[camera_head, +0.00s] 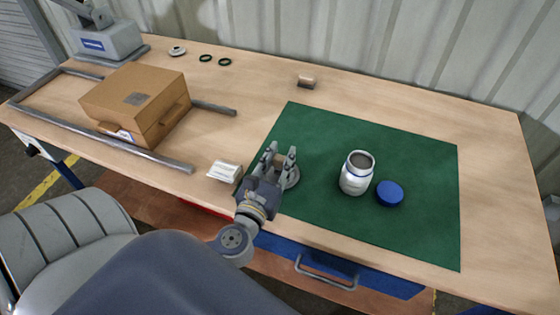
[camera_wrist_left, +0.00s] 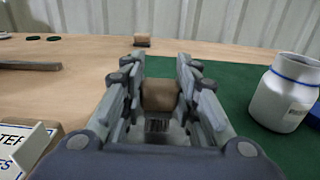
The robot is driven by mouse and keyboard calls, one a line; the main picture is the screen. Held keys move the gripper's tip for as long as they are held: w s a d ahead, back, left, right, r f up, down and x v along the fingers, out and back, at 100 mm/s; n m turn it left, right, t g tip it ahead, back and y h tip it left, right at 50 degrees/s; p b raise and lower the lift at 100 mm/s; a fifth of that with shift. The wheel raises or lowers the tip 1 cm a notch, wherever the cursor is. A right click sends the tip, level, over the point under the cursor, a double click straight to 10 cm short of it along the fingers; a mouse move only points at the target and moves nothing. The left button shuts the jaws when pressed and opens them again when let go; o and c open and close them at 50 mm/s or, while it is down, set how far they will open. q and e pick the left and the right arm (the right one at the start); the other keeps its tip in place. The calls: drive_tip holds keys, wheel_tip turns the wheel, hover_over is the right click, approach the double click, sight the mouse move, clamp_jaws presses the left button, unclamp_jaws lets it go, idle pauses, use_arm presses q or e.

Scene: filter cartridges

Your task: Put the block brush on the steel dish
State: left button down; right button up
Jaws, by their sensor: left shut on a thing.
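My left gripper (camera_head: 279,154) is over the left part of the green mat. In the left wrist view its fingers (camera_wrist_left: 159,66) are closed on a brown block (camera_wrist_left: 160,95), which I take to be the block brush. The gripper mostly hides this block in the head view. I cannot tell whether the brush touches the dish. My right gripper is not in view.
The green mat (camera_head: 420,160) also holds a white jar (camera_head: 356,175) and a blue lid (camera_head: 390,193). A white labelled box (camera_head: 225,171) stands left of the gripper. A small brown block (camera_head: 306,82) lies behind the mat. A cardboard box (camera_head: 135,100) is at left.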

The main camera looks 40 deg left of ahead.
use_arm(q)
drive_tip(key=shift+f, duration=0.35)
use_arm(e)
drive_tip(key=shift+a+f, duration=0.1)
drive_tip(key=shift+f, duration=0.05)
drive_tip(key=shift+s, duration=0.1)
use_arm(q)
drive_tip(key=shift+f, duration=0.15)
drive_tip(key=c, duration=1.2)
unclamp_jaws()
drive_tip(key=shift+c, duration=0.2)
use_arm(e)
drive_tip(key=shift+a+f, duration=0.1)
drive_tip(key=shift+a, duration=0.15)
